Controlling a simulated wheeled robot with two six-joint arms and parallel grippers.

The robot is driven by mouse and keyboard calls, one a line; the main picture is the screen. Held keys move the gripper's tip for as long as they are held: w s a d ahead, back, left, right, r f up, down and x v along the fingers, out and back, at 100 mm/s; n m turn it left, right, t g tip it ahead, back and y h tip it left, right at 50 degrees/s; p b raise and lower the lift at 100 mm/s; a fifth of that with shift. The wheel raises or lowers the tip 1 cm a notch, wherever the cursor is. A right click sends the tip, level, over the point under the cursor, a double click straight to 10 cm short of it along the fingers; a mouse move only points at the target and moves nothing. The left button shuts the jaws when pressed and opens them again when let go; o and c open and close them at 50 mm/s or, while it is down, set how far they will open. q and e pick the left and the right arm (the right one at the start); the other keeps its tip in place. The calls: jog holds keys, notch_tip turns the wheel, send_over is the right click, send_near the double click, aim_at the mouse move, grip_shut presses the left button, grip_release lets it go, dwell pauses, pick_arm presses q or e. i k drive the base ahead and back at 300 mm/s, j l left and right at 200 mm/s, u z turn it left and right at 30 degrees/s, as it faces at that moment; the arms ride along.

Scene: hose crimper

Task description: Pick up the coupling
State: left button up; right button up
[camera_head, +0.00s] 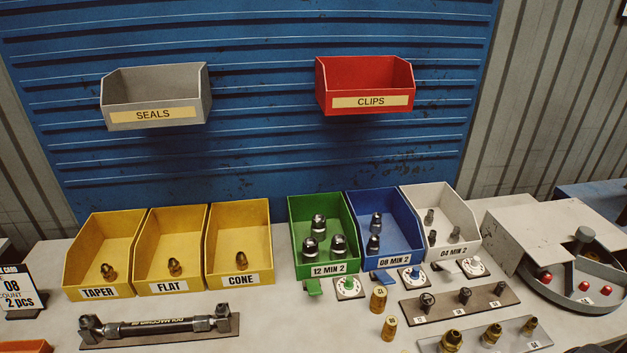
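Neither of my grippers is in view. Which fitting is the coupling, the picture does not tell. Dark metal fittings (310,247) stand in the green bin (325,268) marked 12 MIN 2. Two more (376,222) stand in the blue bin (398,264) marked 08 MIN 2, and smaller ones (432,237) in the white bin (460,252) marked 04 MIN 2. One brass fitting each is in the yellow TAPER bin (98,292), FLAT bin (168,286) and CONE bin (240,280). Two loose brass pieces (378,299) with labels stand on the table.
A hose assembly (158,327) lies on a plate at the front left. Fittings stand on a dark strip (460,307) and a grey strip (520,338). A grey machine (548,235) with red buttons is at right. SEALS (155,116) and CLIPS (370,102) bins hang above.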

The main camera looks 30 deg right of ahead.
aim_at(374, 248)
jog(key=l+z, duration=0.1)
jog(key=z, duration=0.3)
jog(key=l+z, duration=0.1)
jog(key=z, duration=0.25)
jog(key=l+z, duration=0.15)
jog(key=z, duration=0.25)
jog(key=k, duration=0.05)
